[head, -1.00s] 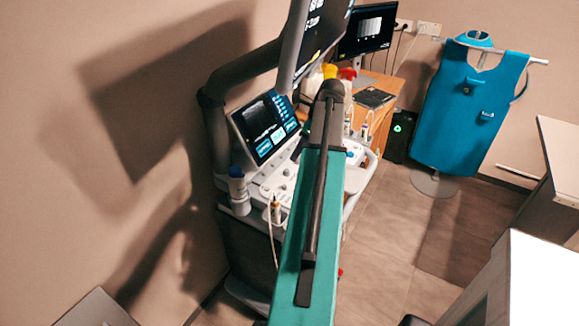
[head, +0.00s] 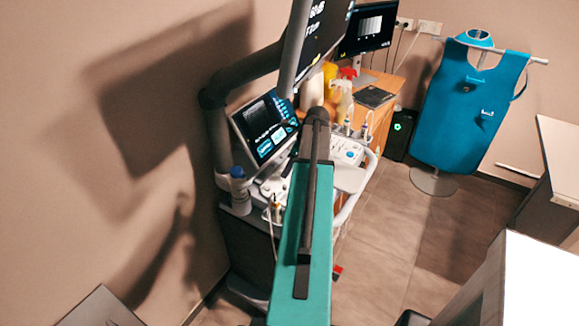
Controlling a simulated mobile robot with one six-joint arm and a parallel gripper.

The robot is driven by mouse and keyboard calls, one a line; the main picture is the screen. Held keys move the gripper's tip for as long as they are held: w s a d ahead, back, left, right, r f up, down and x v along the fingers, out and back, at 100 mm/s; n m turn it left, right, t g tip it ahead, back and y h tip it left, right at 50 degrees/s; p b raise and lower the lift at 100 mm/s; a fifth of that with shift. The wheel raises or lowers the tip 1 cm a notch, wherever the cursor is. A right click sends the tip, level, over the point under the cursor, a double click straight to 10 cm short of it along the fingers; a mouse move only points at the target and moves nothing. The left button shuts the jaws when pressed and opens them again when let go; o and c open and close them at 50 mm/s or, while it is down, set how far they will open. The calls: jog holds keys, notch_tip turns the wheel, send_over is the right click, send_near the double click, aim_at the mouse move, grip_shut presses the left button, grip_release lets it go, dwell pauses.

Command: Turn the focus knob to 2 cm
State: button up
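The ultrasound cart stands against the left wall, with a lit touch screen (head: 264,128) and a control panel (head: 347,152) below it. My teal arm reaches forward over the cart and covers the middle of the panel. The focus knob cannot be made out; the panel's controls are small and partly behind my arm. A large monitor (head: 325,35) hangs above the cart, its text too small and cut off to read fully. My gripper is hidden beyond the far end of my arm.
A bottle with a blue cap (head: 238,190) and probes (head: 275,210) sit in holders on the cart's near side. A wooden desk (head: 384,100) with a second monitor (head: 368,30) stands behind. A blue apron (head: 470,110) hangs at the back right. Floor (head: 385,235) right of the cart is clear.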

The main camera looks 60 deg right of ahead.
jog(key=shift+w+f, duration=0.1)
jog(key=shift+f, duration=0.1)
jog(key=shift+c, duration=0.3)
grip_shut()
jog(key=shift+d+n, duration=0.1)
jog(key=shift+n, duration=0.3)
jog(key=n+y+p, duration=0.1)
jog(key=n, duration=0.2)
jog(key=shift+w+d+g, duration=0.1)
jog(key=shift+d+g, duration=0.05)
jog(key=shift+g, duration=0.15)
jog(key=shift+n+g+y+p, duration=0.3)
jog(key=shift+n+y+p, duration=0.2)
jog(key=shift+n, duration=0.6)
